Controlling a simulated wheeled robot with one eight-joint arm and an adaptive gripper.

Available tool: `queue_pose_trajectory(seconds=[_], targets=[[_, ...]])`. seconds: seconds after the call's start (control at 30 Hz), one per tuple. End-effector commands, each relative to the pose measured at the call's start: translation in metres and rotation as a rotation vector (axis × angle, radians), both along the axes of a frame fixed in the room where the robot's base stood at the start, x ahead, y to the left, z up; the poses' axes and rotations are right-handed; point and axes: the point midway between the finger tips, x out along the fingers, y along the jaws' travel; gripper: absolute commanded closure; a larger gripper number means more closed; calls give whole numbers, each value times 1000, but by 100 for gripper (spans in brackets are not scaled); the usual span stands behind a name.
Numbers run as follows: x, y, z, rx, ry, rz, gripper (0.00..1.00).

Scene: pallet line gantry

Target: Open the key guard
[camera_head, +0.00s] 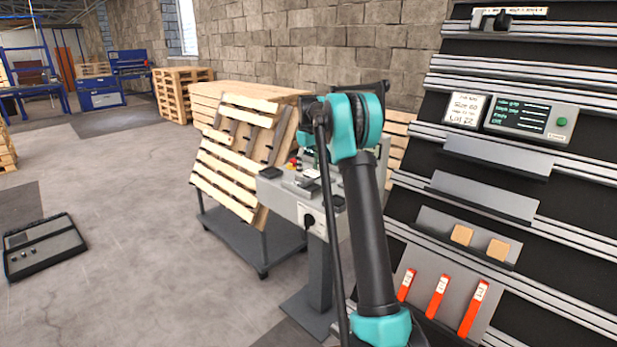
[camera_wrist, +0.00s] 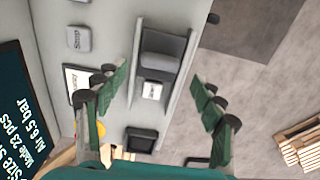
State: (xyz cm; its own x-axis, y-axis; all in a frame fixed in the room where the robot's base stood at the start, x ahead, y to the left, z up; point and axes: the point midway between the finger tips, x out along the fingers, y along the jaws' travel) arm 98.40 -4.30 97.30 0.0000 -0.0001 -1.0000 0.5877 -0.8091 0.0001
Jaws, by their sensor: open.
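The control console (camera_head: 283,196) stands on a post in front of the leaning pallet, partly hidden behind my arm. In the wrist view, a grey piece that looks like the key guard (camera_wrist: 161,67) sits between two raised side walls on the console panel. A small white label (camera_wrist: 152,90) is just below it. I cannot tell whether the guard is shut, and no key is clearly visible. My gripper (camera_wrist: 160,86) is open and empty, its green fingers on either side of the guard area. Touch cannot be judged. My arm hides the gripper in the head view.
A dark screen (camera_wrist: 22,110) is at left. A slatted pallet (camera_head: 235,160) leans on a cart behind the console. A rail rack (camera_head: 500,190) stands right. Floor at left is mostly clear.

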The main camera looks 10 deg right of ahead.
Motion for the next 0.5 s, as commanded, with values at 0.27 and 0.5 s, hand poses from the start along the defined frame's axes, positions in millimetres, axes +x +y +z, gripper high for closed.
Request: queue_pose_trajectory(seconds=[0.27,0.5], targets=[[0,0,54,0,0,0,31],[0,0,74,0,0,0,31]])
